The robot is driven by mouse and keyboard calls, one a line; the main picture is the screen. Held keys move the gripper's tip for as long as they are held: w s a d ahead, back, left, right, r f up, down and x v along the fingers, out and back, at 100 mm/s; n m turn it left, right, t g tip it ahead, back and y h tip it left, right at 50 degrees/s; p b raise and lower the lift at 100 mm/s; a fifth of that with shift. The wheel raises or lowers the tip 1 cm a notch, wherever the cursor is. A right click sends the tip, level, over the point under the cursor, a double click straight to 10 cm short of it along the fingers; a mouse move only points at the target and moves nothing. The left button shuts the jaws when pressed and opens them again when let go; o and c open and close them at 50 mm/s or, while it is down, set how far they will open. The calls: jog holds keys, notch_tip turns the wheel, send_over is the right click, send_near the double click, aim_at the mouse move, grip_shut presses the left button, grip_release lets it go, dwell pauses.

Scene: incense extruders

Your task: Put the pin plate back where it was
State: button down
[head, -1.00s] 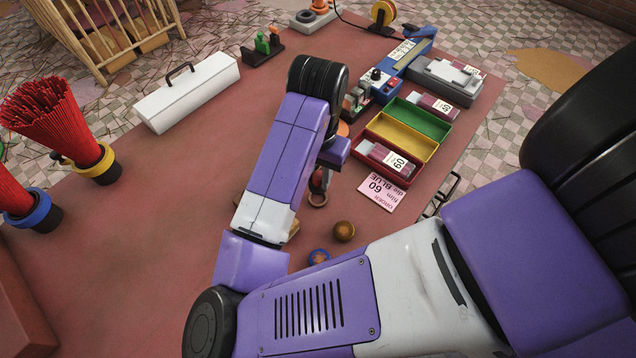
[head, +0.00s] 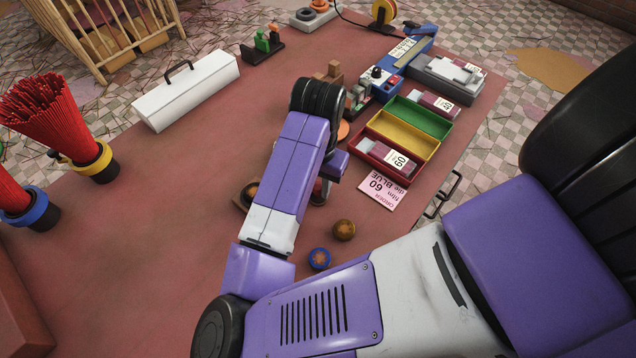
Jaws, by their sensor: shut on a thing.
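My gripper (head: 320,191) hangs below the purple arm near the middle of the head view, partly covered by the arm. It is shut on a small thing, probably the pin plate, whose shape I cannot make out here. A wooden holder (head: 240,203) with a dark round piece (head: 250,192) shows at the left edge of my arm; the rest of it is hidden. A brown round piece (head: 343,230) and a blue-rimmed round piece (head: 319,258) lie on the red tabletop (head: 190,240), in front of my gripper.
A tray with red, yellow and green compartments (head: 402,138) and a pink order card (head: 382,188) lie to the right. A blue machine (head: 400,70) stands behind. A white toolbox (head: 187,92) and bundles of red sticks (head: 45,115) are at left. The tabletop at left centre is clear.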

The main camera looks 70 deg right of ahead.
jog(key=c, duration=1.2)
grip_release()
